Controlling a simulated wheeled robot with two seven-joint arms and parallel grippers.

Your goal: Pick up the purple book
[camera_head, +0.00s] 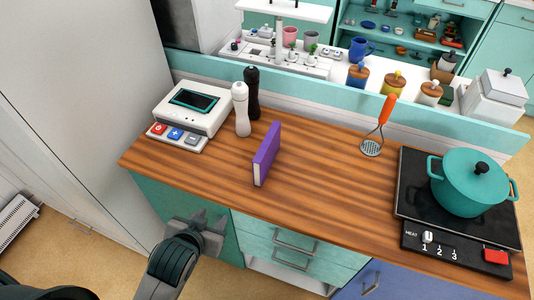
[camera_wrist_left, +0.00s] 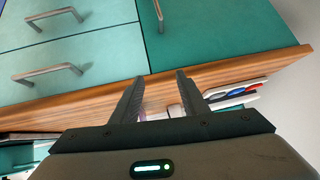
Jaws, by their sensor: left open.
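The purple book (camera_head: 266,153) stands upright on the wooden counter (camera_head: 330,190), left of its middle, with its narrow edge toward the counter's front. My left gripper (camera_head: 208,222) is open and empty, in front of the counter edge and to the left of the book, apart from it. In the left wrist view its two fingers (camera_wrist_left: 160,92) are spread before the counter edge. A small pale, purplish patch shows between them, too little to tell whether it is the book. My right gripper is not in view.
Behind the book stand a white mill (camera_head: 241,110) and a black mill (camera_head: 252,92). A white scale (camera_head: 192,108) with coloured buttons is left. The counter right of the book is clear.

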